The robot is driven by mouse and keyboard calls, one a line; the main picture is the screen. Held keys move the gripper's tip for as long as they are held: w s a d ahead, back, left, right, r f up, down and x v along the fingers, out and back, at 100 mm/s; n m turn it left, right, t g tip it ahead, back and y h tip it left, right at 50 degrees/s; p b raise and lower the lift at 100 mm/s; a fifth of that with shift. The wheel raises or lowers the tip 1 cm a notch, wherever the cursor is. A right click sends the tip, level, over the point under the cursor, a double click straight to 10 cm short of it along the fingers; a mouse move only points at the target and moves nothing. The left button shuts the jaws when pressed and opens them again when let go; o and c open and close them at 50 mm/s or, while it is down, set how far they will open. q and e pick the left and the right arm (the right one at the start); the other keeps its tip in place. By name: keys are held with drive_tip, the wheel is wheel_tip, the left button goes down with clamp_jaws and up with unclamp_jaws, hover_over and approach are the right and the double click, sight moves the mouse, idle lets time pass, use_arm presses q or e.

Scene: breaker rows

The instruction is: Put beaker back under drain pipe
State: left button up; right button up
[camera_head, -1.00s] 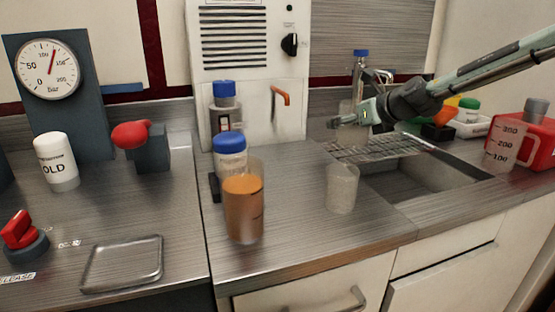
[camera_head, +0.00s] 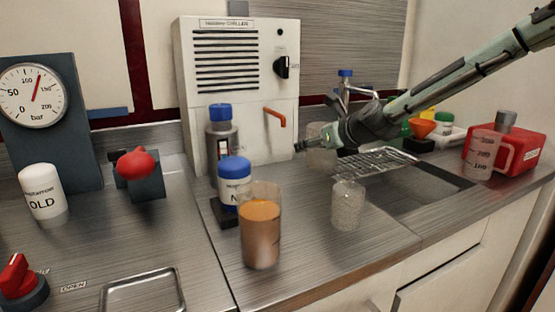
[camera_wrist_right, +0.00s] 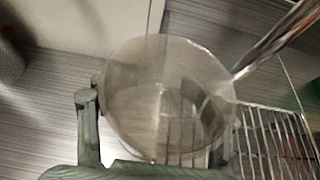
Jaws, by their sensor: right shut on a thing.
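My right gripper (camera_head: 318,146) comes in from the right, just right of the pipe and above the counter. It is shut on a clear, empty-looking beaker (camera_head: 319,131), mostly behind the fingers in the head view. In the right wrist view the beaker (camera_wrist_right: 170,95) is a large transparent round shape between the fingers (camera_wrist_right: 155,130). Whether its base touches the counter cannot be told. My left gripper is not in view.
A beaker of orange liquid (camera_head: 260,235), a frosted beaker (camera_head: 348,206) and blue-capped bottles (camera_head: 235,185) stand in front of the chiller. A measuring jug (camera_head: 482,155) and red canister (camera_head: 518,150) stand at right.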

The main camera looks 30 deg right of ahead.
drive_tip(key=a, duration=0.6)
drive_tip(key=shift+w+a+p, duration=0.2)
drive_tip(key=shift+a+p, duration=0.1)
drive_tip(key=a, duration=0.4)
drive_tip(key=shift+w+a+p, duration=0.1)
drive_tip(key=shift+a+p, duration=0.1)
drive_tip(key=shift+p, duration=0.15)
drive_tip(key=shift+d+f, duration=0.1)
drive_tip(key=shift+f, duration=0.55)
drive_tip(key=shift+d+f, duration=0.1)
drive_tip(key=shift+f, duration=0.1)
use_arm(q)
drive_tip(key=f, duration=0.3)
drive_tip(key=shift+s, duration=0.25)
